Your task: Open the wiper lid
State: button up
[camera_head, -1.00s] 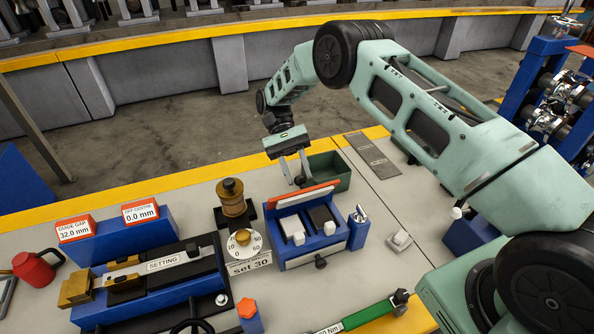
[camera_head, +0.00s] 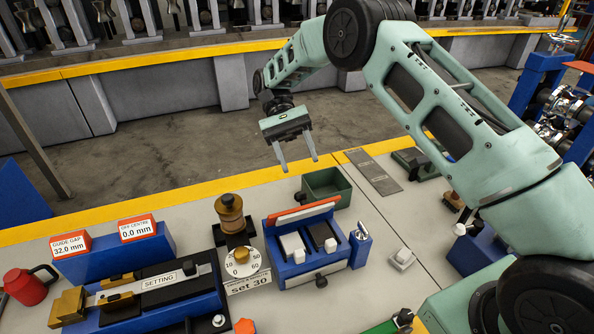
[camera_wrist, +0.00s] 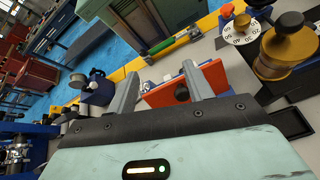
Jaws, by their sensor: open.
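The wiper box (camera_head: 318,268) is blue, with a white pad and a dark pad on its open top. Its orange-red lid (camera_head: 302,213) stands raised at the back edge, with a black knob (camera_head: 299,197) on its far side. The wrist view shows the lid's orange face (camera_wrist: 207,82) and the knob (camera_wrist: 182,93). My gripper (camera_head: 297,164) is open and empty, above and beyond the lid, apart from the knob. Its two fingers (camera_wrist: 161,72) also show in the wrist view, with the lid seen between and past them.
A green bin (camera_head: 339,194) stands just behind the box on the right. A brass-coloured cylinder (camera_head: 230,212) and a dial (camera_head: 243,262) stand to the left. A small blue holder (camera_head: 361,247) is at the box's right. Open air surrounds my gripper.

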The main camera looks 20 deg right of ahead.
jog(key=shift+r, duration=0.35)
